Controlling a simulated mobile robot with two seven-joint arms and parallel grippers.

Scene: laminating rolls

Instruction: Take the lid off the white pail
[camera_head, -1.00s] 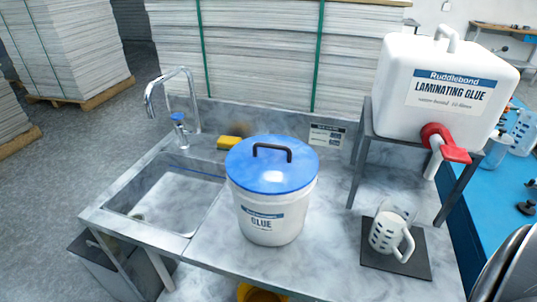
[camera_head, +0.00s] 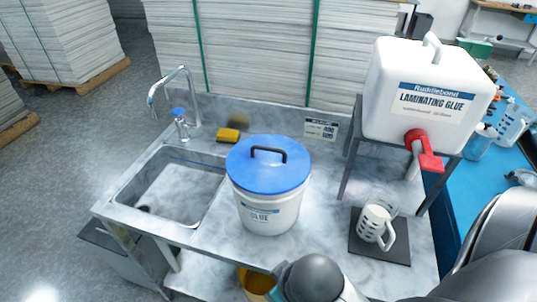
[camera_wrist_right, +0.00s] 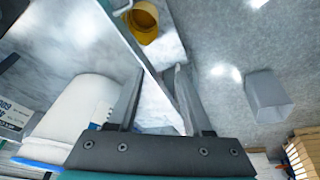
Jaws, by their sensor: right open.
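The white pail (camera_head: 268,213) stands upright on the steel sink bench, right of the basin. Its blue lid (camera_head: 268,165) sits on top, with a dark arched handle (camera_head: 268,150) in the middle. My left gripper is not in view.
A basin (camera_head: 172,192) with a tap (camera_head: 172,95) is left of the pail, and a yellow sponge (camera_head: 228,135) behind it. A glue container (camera_head: 425,90) on a stand and a white jug (camera_head: 375,225) are to the right. A yellow bucket (camera_wrist_right: 143,22) is below the bench.

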